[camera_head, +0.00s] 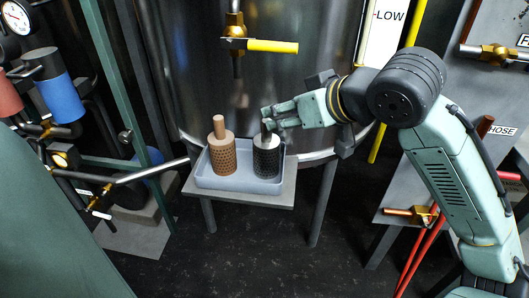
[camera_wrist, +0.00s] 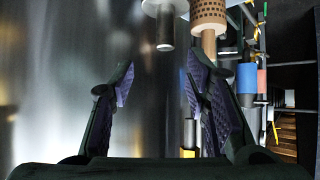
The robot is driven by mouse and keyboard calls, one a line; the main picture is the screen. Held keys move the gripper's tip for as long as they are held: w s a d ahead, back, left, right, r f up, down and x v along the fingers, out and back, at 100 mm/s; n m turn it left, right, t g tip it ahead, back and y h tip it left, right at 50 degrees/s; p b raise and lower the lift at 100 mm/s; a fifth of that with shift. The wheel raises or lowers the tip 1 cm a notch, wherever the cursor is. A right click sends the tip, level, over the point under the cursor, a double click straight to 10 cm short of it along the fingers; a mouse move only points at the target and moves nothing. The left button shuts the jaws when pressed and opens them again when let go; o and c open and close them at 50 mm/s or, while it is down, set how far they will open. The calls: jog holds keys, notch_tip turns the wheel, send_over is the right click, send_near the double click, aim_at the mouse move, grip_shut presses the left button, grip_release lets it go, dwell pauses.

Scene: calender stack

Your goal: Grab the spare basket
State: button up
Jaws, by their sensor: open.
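Two perforated cylindrical baskets with upright handles stand side by side in a grey tray (camera_head: 236,184). The left one is a tan basket (camera_head: 222,157); the right one is a dark basket (camera_head: 266,160) with a pale top. I cannot tell by any label which is the spare. My gripper (camera_head: 270,116) is open and empty, with its fingers pointing left at the dark basket's handle. The wrist view looks upside down: the dark basket's handle (camera_wrist: 165,33) hangs at the top, between the open fingers (camera_wrist: 159,68) sideways but beyond their tips. The tan basket (camera_wrist: 208,13) shows beside it.
The tray rests on a small grey stand (camera_head: 283,197) against a large shiny metal tank (camera_head: 180,60). A yellow-handled valve (camera_head: 270,46) sticks out above the baskets. A pipe (camera_head: 150,171) reaches toward the tray from the left. The dark floor in front is clear.

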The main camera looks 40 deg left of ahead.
aim_at(267, 120)
jog(key=x, duration=0.5)
jog(key=s+f+x, duration=0.1)
jog(key=x, duration=0.1)
jog(key=shift+w+f, duration=0.1)
jog(key=shift+f, duration=0.05)
jog(key=shift+c, duration=0.2)
grip_shut()
dwell(0.6)
